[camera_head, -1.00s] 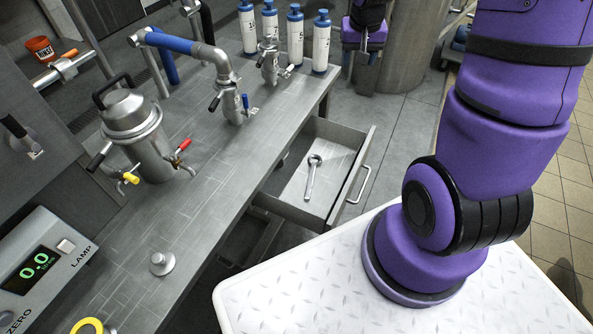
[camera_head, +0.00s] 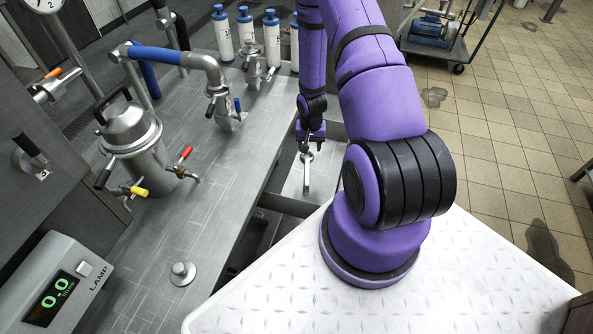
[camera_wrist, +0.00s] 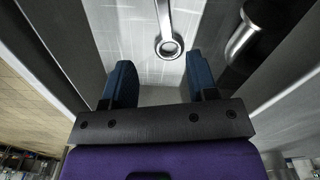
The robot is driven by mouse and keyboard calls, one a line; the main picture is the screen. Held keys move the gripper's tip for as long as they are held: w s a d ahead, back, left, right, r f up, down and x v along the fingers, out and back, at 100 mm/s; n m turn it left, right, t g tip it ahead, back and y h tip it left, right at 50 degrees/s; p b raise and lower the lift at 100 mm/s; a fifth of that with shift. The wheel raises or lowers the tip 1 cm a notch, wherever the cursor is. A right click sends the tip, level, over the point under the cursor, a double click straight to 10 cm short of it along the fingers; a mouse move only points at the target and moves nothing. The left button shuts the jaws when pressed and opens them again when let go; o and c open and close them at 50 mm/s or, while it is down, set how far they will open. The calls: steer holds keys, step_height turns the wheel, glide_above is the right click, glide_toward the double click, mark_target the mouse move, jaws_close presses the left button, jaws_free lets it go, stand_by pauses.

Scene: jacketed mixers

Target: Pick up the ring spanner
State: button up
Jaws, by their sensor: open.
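The ring spanner (camera_head: 307,172) is a silver tool lying in the open drawer (camera_head: 290,205) under the bench. In the wrist view its ring end (camera_wrist: 169,46) faces my gripper, and its shaft runs up out of the picture. My gripper (camera_wrist: 160,75) is open, with its two blue fingers spread and the ring just beyond the gap between them, touching neither. In the head view my gripper (camera_head: 309,143) hangs at the drawer, over the spanner's ring end, and partly hides it.
The steel bench (camera_head: 225,160) holds a jacketed vessel (camera_head: 135,140), pipework, several white bottles (camera_head: 246,38) and a digital readout box (camera_head: 60,285). Drawer walls stand close around my gripper.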

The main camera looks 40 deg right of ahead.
mark_target(307, 168)
steer(key=shift+w+a+f, duration=0.1)
steer(key=shift+a+f, duration=0.05)
steer(key=shift+f, duration=2.85)
steer(key=shift+w+a+f, duration=0.1)
steer(key=shift+a+f, duration=0.05)
steer(key=shift+f, duration=2.8)
jaws_close()
